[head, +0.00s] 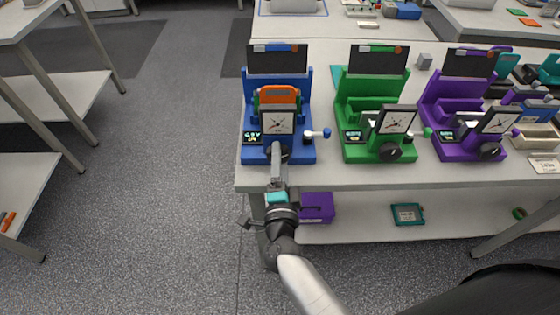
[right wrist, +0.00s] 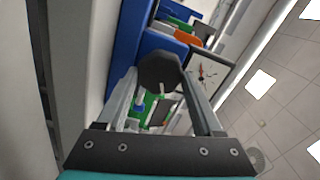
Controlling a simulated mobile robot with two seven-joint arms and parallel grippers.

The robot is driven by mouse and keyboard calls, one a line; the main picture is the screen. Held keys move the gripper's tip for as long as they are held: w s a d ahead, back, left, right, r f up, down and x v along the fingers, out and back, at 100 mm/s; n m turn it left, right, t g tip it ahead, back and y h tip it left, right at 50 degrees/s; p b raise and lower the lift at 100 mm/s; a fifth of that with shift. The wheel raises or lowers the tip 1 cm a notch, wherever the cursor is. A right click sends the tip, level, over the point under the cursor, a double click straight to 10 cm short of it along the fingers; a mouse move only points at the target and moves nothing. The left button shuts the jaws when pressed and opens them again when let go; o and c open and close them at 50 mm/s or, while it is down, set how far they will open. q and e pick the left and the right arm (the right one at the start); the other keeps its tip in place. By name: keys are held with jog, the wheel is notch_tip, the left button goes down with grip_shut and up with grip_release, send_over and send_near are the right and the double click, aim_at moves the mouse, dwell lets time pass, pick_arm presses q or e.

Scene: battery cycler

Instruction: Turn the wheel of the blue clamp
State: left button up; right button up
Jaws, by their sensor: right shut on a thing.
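The blue clamp (head: 250,155) stands at the left end of the table, with an orange and green piece (head: 277,95) in it and a dial gauge (head: 277,121) on its front. Its dark wheel (head: 284,154) is low on the front, partly hidden by my gripper in the head view. My right gripper (head: 276,152) reaches up from below to the wheel. In the right wrist view, the dark wheel (right wrist: 160,72) sits between the fingertips of my right gripper (right wrist: 161,82), which is shut on it. The dial gauge (right wrist: 207,75) is just beyond. My left gripper is not in view.
A green clamp (head: 360,150) and a purple clamp (head: 452,148) stand to the right on the same table (head: 330,176). A white-knobbed lever (head: 318,135) sticks out right of the blue clamp. A purple box (head: 317,208) lies on the lower shelf.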

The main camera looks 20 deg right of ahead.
jog(key=m+b, duration=0.1)
jog(key=m, duration=0.4)
jog(key=shift+f, duration=0.1)
dwell(0.4)
jog(key=o, duration=1.4)
jog(key=shift+c, duration=0.2)
